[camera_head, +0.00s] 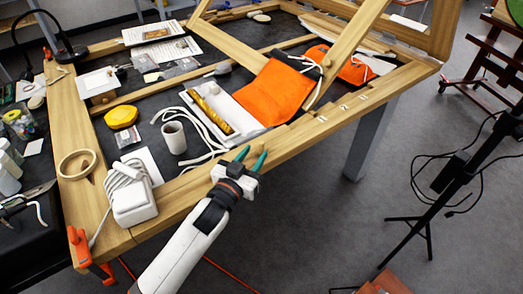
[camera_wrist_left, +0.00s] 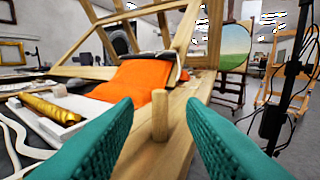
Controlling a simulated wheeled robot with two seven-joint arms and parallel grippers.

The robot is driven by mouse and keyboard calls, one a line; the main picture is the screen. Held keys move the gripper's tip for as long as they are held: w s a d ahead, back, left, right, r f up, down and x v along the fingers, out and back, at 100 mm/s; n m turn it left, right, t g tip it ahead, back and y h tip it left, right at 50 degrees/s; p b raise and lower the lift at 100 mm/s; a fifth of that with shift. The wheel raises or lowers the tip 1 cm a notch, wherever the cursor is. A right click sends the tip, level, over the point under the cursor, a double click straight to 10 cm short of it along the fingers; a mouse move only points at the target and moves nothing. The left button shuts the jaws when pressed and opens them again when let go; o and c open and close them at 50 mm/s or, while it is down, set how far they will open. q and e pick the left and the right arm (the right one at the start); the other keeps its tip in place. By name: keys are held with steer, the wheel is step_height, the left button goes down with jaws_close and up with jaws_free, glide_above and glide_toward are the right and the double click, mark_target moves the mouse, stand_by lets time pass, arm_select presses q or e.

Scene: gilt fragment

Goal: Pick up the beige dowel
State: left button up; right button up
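The beige dowel (camera_wrist_left: 160,115) is a short wooden peg standing upright on the wooden beam in the left wrist view. It appears ahead of my left gripper, centred between the two teal fingers, with gaps on both sides. I cannot pick it out clearly from the same-coloured wood in the head view. My left gripper (camera_head: 252,156) is open and empty at the near edge of the wooden frame (camera_head: 205,183) in the head view. Its fingers point toward the beam. My right gripper is in neither view.
An orange cloth (camera_head: 270,92) lies on the frame beyond the gripper, beside a white tray (camera_head: 190,97) holding a gilt piece. A white cup (camera_head: 174,137) and a white corded block (camera_head: 131,201) stand to the left. A tripod (camera_head: 432,220) stands right; grey floor between is open.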

mark_target(260, 147)
arm_select(q)
steer(key=x, duration=0.5)
steer(key=shift+f+p, duration=0.15)
steer(key=shift+p, duration=0.2)
jaws_close()
